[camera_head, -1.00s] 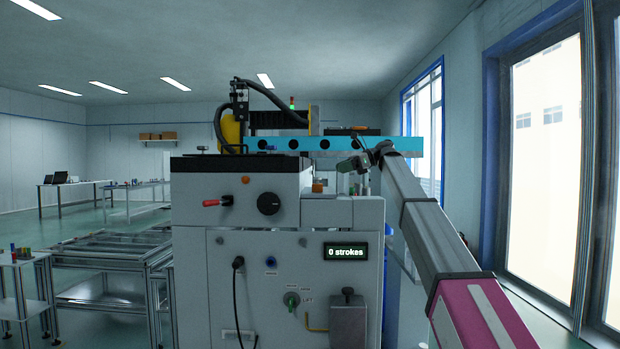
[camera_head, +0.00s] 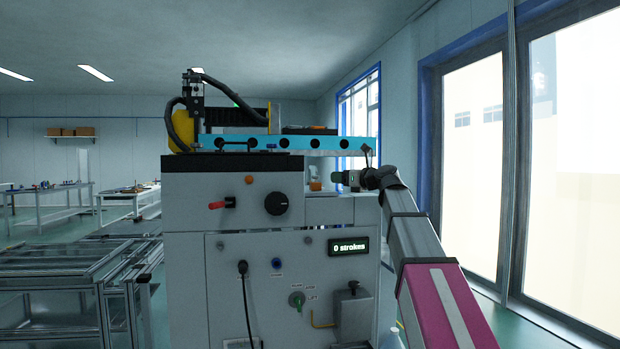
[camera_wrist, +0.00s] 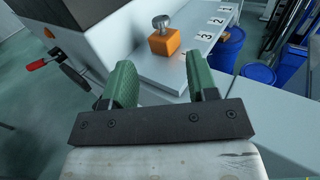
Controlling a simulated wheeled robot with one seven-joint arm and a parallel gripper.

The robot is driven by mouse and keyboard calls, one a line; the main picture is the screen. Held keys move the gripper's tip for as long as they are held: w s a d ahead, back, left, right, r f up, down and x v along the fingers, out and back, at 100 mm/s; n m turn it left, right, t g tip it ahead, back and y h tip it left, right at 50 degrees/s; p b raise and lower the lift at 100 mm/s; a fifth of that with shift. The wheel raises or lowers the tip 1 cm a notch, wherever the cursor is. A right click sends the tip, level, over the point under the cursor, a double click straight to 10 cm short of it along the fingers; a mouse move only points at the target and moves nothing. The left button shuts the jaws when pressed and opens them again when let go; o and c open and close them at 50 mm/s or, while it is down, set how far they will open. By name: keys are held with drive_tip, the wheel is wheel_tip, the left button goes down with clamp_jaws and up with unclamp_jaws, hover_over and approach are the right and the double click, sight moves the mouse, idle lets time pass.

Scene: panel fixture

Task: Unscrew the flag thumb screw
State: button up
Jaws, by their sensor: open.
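A grey metal thumb screw (camera_wrist: 161,22) stands upright on an orange block (camera_wrist: 164,42), which sits on the machine's light grey ledge. It appears small in the head view, above the orange block (camera_head: 315,186). My gripper (camera_wrist: 160,74) has two green fingers spread apart with nothing between them. In the wrist view the screw and block lie beyond the fingertips, roughly in line with the gap, and the fingers do not touch them. In the head view my gripper (camera_head: 338,178) is to the right of the block, at about its height.
A blue beam (camera_head: 290,144) with dark holes runs above the ledge. A red-tipped lever (camera_head: 217,205) and a black knob (camera_head: 277,204) are on the machine front. The ledge bears number labels (camera_wrist: 213,22). Blue barrels (camera_wrist: 258,73) stand on the floor beyond it.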

sight(315, 179)
drive_tip(key=x, duration=1)
drive_tip(key=shift+w+a, duration=0.15)
drive_tip(key=shift+w, duration=0.05)
drive_tip(key=c, duration=0.9)
